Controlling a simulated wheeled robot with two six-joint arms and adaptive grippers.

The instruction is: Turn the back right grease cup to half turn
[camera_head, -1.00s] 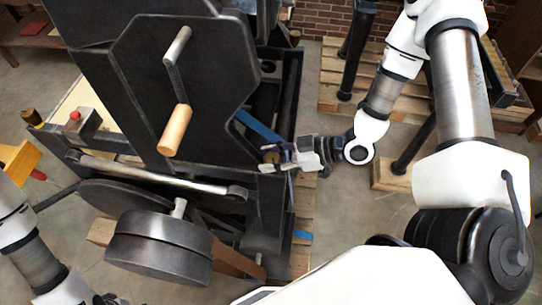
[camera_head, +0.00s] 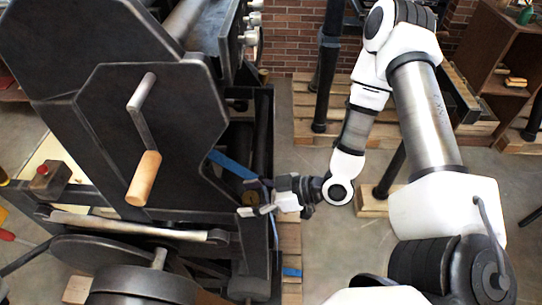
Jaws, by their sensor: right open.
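The dark hand press fills the left half of the head view. A small brass-coloured cup (camera_head: 250,198) shows at its right side, partly hidden by my right gripper. Another small brown, round part (camera_head: 263,75) shows farther back on the right side. I cannot tell for sure which of these is the back right grease cup, nor read a turn angle. My right gripper (camera_head: 256,207) is open, with its fingers pointing left at the nearer brass cup. Whether they touch it is unclear. My left gripper is out of view.
A wooden-handled crank (camera_head: 144,178) sticks out from the press's dark side plate. A metal bar (camera_head: 135,227) and round weights (camera_head: 145,285) lie below it. Pallets (camera_head: 365,110) stand at the back right.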

